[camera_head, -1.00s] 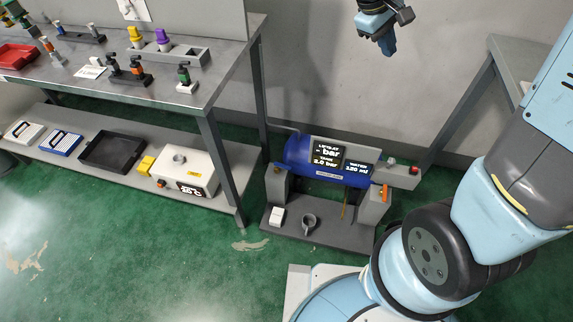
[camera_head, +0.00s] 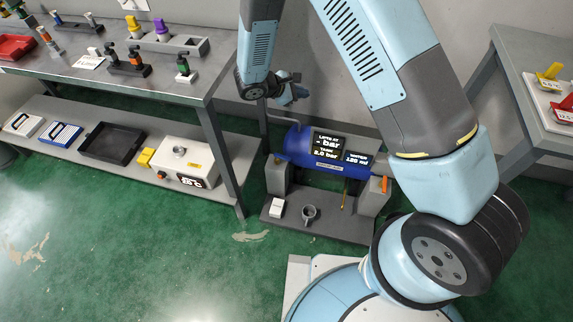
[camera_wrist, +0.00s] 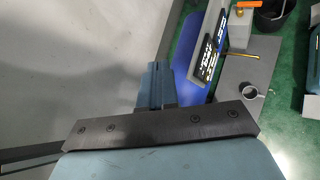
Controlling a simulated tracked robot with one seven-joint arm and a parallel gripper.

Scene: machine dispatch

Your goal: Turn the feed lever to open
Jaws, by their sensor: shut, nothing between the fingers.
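A blue tank machine (camera_head: 318,155) with black display panels stands low against the wall between the tables. An orange handle (camera_head: 386,185) shows at its right end, and an orange handle (camera_wrist: 246,6) shows at the top of the wrist view. No readable label says which handle is the feed lever. My gripper (camera_head: 300,92) is shut and empty, above and behind the tank's left part, apart from the orange handle. Its fingers (camera_wrist: 155,84) show in the wrist view beside the blue tank (camera_wrist: 187,60). My arm hides the machine's right rear part.
A grey mug (camera_head: 309,214) and a white box (camera_head: 277,207) stand on the machine's base. A metal table (camera_head: 150,85) with valves and bottles is at left. A right table (camera_head: 520,110) holds a yellow-handled device (camera_head: 548,72).

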